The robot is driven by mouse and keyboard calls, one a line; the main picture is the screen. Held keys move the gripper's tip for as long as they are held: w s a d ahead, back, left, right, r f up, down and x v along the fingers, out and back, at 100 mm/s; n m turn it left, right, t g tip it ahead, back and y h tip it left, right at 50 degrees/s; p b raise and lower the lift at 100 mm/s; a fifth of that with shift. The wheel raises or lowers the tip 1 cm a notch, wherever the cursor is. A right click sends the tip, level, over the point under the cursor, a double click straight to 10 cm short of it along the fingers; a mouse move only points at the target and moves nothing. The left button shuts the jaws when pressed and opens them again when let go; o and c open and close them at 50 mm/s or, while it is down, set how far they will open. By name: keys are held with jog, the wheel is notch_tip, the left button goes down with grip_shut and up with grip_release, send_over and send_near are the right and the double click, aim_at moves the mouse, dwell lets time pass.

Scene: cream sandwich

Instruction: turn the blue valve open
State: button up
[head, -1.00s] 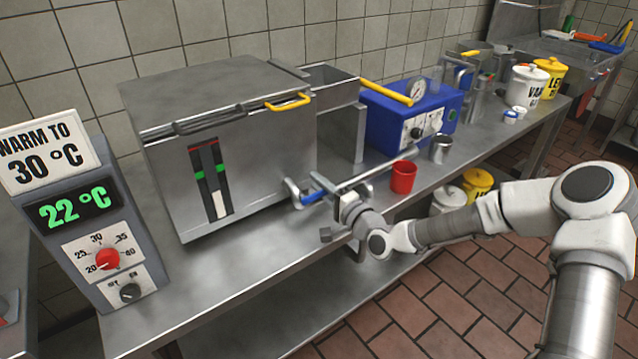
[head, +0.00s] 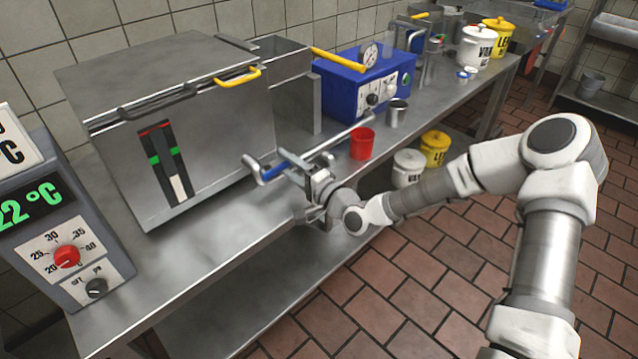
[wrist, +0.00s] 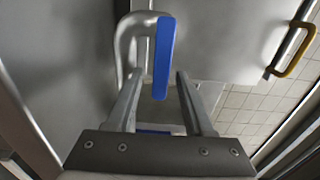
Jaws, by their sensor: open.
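The blue valve handle (head: 272,171) sits on a metal pipe at the lower front of the steel tank (head: 215,125). My gripper (head: 298,174) is at the valve, just right of the blue part in the head view, and partly hides it. In the wrist view the blue handle (wrist: 164,58) stands upright beside a bent metal pipe (wrist: 130,40). My open gripper (wrist: 158,80) has one finger on each side of the handle's lower end. I cannot tell whether either finger touches it. A small blue strip also shows near the palm.
A red cup (head: 362,143) and a metal cup (head: 397,113) stand on the steel counter (head: 235,222) to the right. A blue box (head: 350,85) is behind them. A temperature panel (head: 60,225) stands at left. The tiled floor in front is clear.

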jog(key=p+v, duration=0.2)
jog(key=v, duration=1.2)
jog(key=shift+f, duration=0.1)
